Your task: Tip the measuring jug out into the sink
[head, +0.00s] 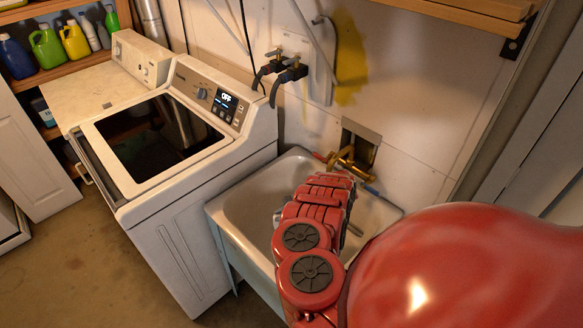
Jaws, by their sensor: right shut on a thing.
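My red right arm reaches from the lower right over the sink (240,200), a pale basin beside the washing machine. My right gripper (279,215) is mostly hidden behind the arm; only a small grey part shows at the arm's left edge, over the basin. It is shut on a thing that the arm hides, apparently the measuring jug. I cannot make out the jug's shape, its tilt or its contents. My left gripper is not in view.
A white washing machine (170,225) with a dark lid stands left of the sink. Brass faucet (345,163) sits at the basin's back wall. Hose valves (285,68) are on the wall above. Bottles (47,46) stand on a shelf at the upper left. The basin's left part is clear.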

